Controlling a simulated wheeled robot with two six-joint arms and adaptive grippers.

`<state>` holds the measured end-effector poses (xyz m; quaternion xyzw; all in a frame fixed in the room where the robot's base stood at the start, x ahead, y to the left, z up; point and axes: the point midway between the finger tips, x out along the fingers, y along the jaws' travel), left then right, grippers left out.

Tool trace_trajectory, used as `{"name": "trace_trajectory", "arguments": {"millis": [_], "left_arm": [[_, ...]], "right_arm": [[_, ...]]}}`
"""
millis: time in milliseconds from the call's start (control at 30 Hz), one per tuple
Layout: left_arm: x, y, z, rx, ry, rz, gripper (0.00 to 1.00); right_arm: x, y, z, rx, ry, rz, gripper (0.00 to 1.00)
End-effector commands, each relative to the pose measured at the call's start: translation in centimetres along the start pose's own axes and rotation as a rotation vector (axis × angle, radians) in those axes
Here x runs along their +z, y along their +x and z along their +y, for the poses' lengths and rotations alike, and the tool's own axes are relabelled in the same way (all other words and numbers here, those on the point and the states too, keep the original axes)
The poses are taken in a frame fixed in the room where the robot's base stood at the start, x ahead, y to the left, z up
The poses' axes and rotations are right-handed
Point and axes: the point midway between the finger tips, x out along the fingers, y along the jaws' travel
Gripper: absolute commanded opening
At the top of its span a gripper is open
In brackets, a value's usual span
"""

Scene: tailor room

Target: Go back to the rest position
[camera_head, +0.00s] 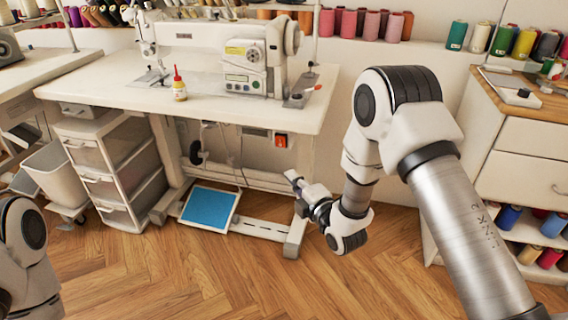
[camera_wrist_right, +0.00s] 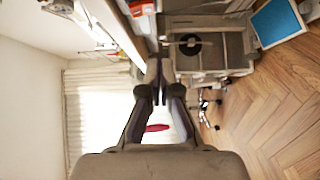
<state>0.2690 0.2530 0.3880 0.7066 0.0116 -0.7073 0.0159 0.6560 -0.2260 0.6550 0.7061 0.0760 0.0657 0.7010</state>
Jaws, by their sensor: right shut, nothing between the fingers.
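My right gripper (camera_head: 294,178) points toward the left in the head view, in front of and below the sewing table's right end. It is shut and empty. In the right wrist view its fingertips (camera_wrist_right: 158,70) meet in the middle of the picture.
A white sewing table (camera_head: 120,90) carries a sewing machine (camera_head: 200,55) and a small yellow bottle (camera_head: 179,85). Below is a blue pedal (camera_head: 209,207). A drawer unit (camera_head: 105,165) stands left, a wooden-topped cabinet (camera_head: 525,180) right. The front floor (camera_head: 200,285) is clear.

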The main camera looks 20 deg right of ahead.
Motion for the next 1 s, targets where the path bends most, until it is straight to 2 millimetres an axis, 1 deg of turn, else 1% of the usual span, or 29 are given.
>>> {"name": "trace_trajectory", "arguments": {"millis": [33,100,200,633,700,767,867,900,967,1000], "left_arm": [[0.0,-0.3,0.0,0.0,0.0,-0.001,0.4],[0.0,-0.4,0.0,0.0,-0.001,-0.001,0.4],[0.0,-0.4,0.0,0.0,-0.001,-0.001,0.4],[0.0,-0.4,0.0,0.0,-0.001,-0.001,0.4],[0.0,-0.3,0.0,0.0,-0.001,-0.001,0.4],[0.0,-0.3,0.0,0.0,-0.001,-0.001,0.4],[0.0,-0.3,0.0,0.0,-0.001,-0.001,0.4],[0.0,-0.3,0.0,0.0,-0.001,-0.001,0.4],[0.0,-0.4,0.0,0.0,-0.001,-0.001,0.4],[0.0,-0.4,0.0,0.0,-0.001,-0.001,0.4]], "right_arm": [[0.0,-0.8,-0.1,-0.004,0.002,-0.001,0.0],[0.0,-1.6,-0.2,-0.003,0.0,0.0,0.0],[0.0,-2.2,-0.3,-0.001,0.0,0.001,0.0],[0.0,-2.3,-0.3,-0.001,0.0,0.002,0.0],[-0.1,-2.4,-0.9,-0.012,0.002,0.002,0.0],[-0.3,-2.9,-2.6,-0.042,0.006,0.005,0.0],[-1.2,-5.6,-7.7,-0.163,0.026,0.004,0.0],[-1.5,-7.3,-10.3,-0.249,0.047,-0.006,0.0],[-1.9,-10.5,-14.5,-0.409,0.151,-0.043,0.0],[-2.2,-13.0,-17.2,-0.524,0.245,-0.084,0.0]]}}
